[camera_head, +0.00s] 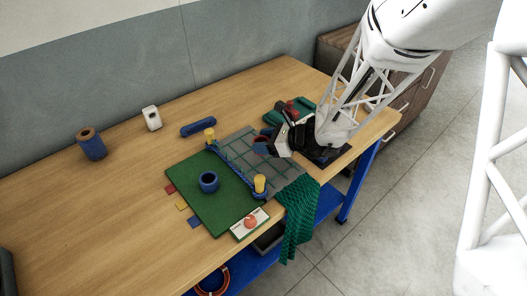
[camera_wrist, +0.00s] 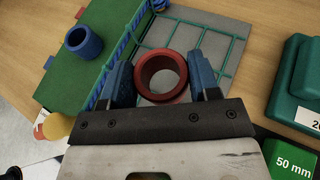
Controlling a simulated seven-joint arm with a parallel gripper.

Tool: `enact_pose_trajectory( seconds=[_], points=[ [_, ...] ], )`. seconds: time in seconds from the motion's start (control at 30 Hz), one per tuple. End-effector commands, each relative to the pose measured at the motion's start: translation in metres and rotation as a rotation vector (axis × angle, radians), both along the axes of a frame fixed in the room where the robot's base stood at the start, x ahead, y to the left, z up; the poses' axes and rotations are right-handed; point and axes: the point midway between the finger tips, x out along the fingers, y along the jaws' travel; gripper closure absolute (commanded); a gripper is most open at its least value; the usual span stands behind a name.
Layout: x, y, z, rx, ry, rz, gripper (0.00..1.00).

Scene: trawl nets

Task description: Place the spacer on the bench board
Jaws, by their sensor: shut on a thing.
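A red ring-shaped spacer (camera_wrist: 162,77) sits between the blue fingers of my gripper (camera_wrist: 162,85) in the wrist view, with its hole facing the camera. The gripper is shut on it, over the grey panel with green netting. The green board (camera_head: 190,178) lies to the left of the panel. A blue ring (camera_head: 209,181) stands upright on it and also shows in the wrist view (camera_wrist: 83,43).
Two yellow posts (camera_head: 259,184) (camera_head: 210,134) stand along a blue rope edge. Green netting (camera_head: 298,215) hangs off the table front. Green blocks (camera_wrist: 302,85) lie right of the gripper. A blue-and-brown spool (camera_head: 91,145) and white device (camera_head: 151,118) stand at the back.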

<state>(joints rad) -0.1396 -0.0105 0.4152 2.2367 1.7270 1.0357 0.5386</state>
Motion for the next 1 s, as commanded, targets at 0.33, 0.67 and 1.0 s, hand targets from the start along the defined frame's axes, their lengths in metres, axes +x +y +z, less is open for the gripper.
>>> enact_pose_trajectory(
  seconds=[0.33,0.67,1.0],
  points=[
    [0.000,0.000,-0.007,0.001,-0.001,0.000,0.67],
    [0.000,0.000,-0.021,0.000,0.002,-0.001,0.67],
    [0.000,0.000,-0.044,0.001,-0.001,-0.001,0.67]
  ],
)
